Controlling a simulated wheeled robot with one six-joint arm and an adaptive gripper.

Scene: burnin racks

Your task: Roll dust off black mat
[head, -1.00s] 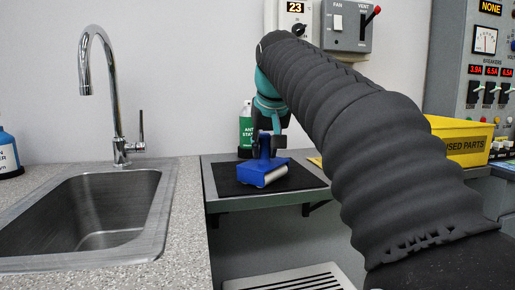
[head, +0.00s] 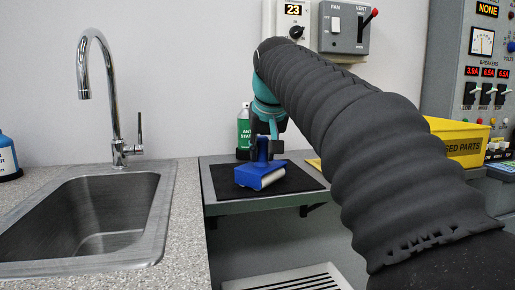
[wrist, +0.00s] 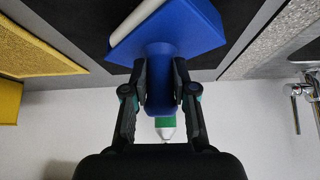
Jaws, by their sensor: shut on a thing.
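The black mat (head: 300,180) lies on a small grey shelf to the right of the sink counter. A blue roller tool (head: 258,177) with a white roller (head: 272,179) is at the middle of the mat; whether it touches the mat is hard to tell. My gripper (head: 263,142) is above the tool, shut on its upright blue handle. In the wrist view, both fingers of my gripper (wrist: 163,90) close around the handle, with the blue body (wrist: 175,30) and white roller (wrist: 135,20) beyond. No dust shows clearly on the mat.
A green anti-static bottle (head: 244,128) stands at the back of the shelf, close behind my gripper. A yellow bin (head: 455,140) stands to the right. The sink (head: 85,215) and faucet (head: 115,95) are at left. A wall switch box (head: 346,27) is above.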

